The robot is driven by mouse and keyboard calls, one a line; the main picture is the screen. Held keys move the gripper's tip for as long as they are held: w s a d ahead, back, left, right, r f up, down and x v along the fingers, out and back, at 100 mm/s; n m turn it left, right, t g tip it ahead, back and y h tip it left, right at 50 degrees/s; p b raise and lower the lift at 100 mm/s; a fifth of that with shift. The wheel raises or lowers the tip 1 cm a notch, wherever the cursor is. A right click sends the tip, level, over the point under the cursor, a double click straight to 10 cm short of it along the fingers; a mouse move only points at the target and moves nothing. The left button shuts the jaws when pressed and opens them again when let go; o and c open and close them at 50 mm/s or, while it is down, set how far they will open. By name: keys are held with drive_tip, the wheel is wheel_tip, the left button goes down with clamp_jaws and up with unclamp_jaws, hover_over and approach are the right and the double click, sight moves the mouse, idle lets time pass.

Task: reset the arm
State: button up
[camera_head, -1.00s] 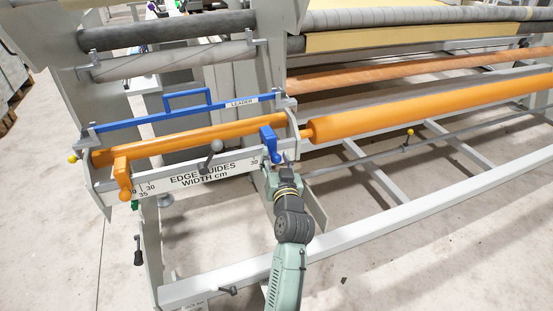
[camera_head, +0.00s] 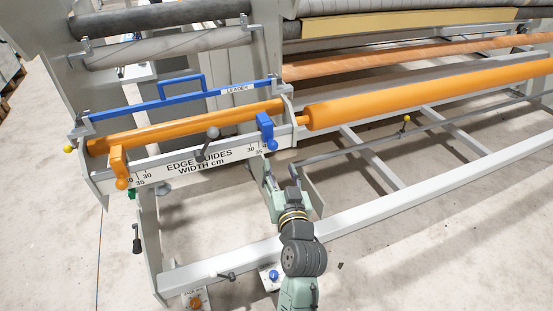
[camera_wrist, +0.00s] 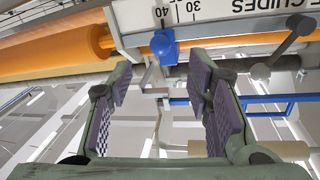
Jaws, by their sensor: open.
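My gripper (camera_head: 281,176) is open and empty, in front of and below the edge guide bar (camera_head: 200,165). In the wrist view, its two padded fingers (camera_wrist: 161,85) stand wide apart with nothing between them. The blue edge guide (camera_head: 265,130) sits at the right end of the bar, clear of the fingers. It also shows in the wrist view (camera_wrist: 163,46), beyond the fingertips, near the 40 mark of the scale.
An orange edge guide (camera_head: 118,165) and a grey knob (camera_head: 212,132) are on the bar to the left. A blue leader bar (camera_head: 180,99) lies behind. A large orange roller (camera_head: 430,95) runs right. A pale frame beam (camera_head: 390,205) crosses near my arm.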

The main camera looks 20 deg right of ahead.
drive_tip(key=shift+s+a, duration=0.1)
drive_tip(key=shift+s, duration=0.55)
